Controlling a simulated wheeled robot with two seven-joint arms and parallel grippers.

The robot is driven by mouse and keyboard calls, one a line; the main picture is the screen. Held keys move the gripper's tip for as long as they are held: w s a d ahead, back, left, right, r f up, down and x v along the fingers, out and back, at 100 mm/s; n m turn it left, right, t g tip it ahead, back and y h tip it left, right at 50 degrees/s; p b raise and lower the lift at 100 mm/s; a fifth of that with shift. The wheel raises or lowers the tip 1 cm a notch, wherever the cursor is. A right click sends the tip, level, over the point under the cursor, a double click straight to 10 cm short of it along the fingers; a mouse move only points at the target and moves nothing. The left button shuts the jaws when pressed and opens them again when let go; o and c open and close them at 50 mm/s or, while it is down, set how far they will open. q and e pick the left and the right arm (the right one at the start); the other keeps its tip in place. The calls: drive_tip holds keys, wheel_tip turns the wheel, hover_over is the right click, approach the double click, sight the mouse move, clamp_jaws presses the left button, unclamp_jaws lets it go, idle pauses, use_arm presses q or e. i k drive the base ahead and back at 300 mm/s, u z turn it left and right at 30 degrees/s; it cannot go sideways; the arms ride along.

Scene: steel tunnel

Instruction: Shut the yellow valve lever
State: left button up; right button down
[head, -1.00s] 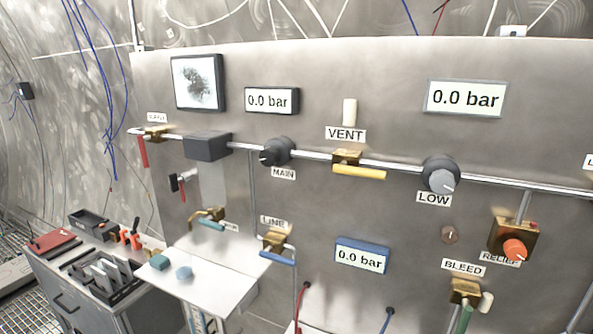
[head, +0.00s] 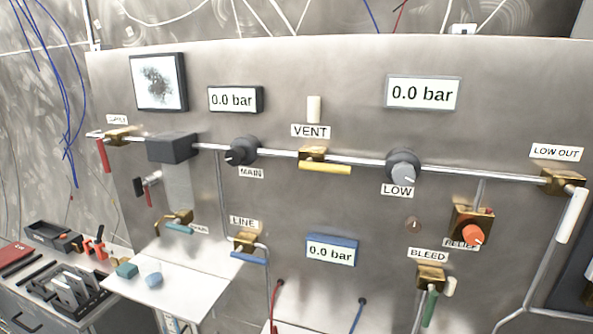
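The yellow valve lever (head: 325,168) is on the brass VENT valve (head: 312,153), in the middle of the steel panel. The lever lies roughly level, along the line of the horizontal pipe and just below it. The VENT label (head: 310,131) is above the valve, with a small cream-coloured cylinder (head: 314,108) over it. Neither of my grippers shows in the head view, and nothing touches the lever.
Other valves sit nearby: LINE with a blue lever (head: 248,258), BLEED with a green lever (head: 430,306), LOW OUT with a white lever (head: 572,216). MAIN (head: 242,150) and LOW (head: 403,167) knobs flank VENT. A white shelf (head: 195,290) juts out at lower left.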

sight(309, 164)
drive_tip(key=z, duration=1.7)
drive_tip(key=k, duration=0.7)
drive_tip(key=u, duration=2.4)
